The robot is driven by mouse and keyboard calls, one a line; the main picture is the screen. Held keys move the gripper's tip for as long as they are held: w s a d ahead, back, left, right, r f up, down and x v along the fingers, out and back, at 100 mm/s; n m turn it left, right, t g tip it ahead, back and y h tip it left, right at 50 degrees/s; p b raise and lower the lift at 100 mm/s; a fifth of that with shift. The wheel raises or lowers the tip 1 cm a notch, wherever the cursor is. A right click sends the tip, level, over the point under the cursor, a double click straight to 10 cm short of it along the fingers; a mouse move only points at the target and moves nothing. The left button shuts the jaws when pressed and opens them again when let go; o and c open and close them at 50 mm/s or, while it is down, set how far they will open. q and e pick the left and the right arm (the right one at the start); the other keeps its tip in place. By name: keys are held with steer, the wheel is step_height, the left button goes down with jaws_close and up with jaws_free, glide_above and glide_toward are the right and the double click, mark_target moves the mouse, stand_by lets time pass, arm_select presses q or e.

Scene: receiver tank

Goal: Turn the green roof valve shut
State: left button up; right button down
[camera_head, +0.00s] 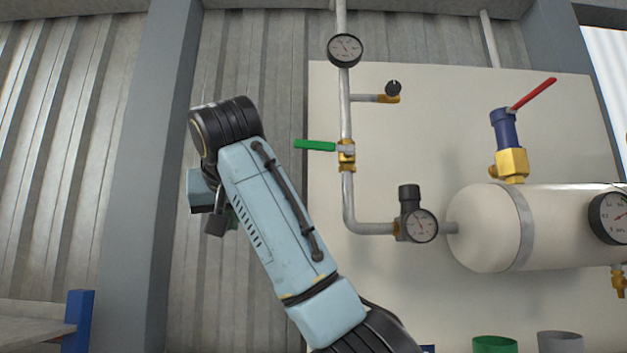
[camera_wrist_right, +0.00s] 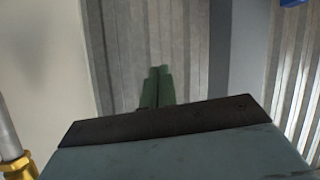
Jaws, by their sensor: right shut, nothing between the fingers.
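The green roof valve has a green lever (camera_head: 315,145) and a brass body (camera_head: 346,155) on a vertical grey pipe. The lever points left, roughly level, crosswise to the pipe. My right gripper (camera_head: 233,214) is left of the lever and lower in the head view, apart from it and partly hidden by my own arm. In the right wrist view its two green fingers (camera_wrist_right: 158,88) are together, with nothing between them. Brass and pipe show at that view's left edge; I cannot tell if they belong to this valve. My left gripper is not in view.
A round gauge (camera_head: 345,49) sits above the valve; a regulator (camera_head: 411,215) sits below it. A cream tank (camera_head: 490,228) with a red-levered blue and brass valve (camera_head: 510,150) is at the right. The corrugated wall (camera_head: 285,60) left of the lever is bare.

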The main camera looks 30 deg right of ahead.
steer(key=s+d+r+m+t+h, duration=0.1)
steer(key=s+d+r+m+h, duration=0.15)
steer(key=s+r, duration=0.8)
steer(key=s+d+r+m+h, duration=0.1)
steer(key=s+d+r+m, duration=0.15)
steer(key=s+r, duration=0.75)
steer(key=p, duration=0.4)
glide_above(325, 146)
steer(key=a, duration=0.2)
step_height(325, 146, down, 4)
steer(key=shift+s+a+f+y, duration=0.15)
steer(key=shift+s+f, duration=0.05)
steer(key=shift+f, duration=0.25)
steer(key=shift+s+a+f+y, duration=0.1)
steer(key=shift+s+a+f, duration=0.05)
steer(key=shift+f, duration=0.25)
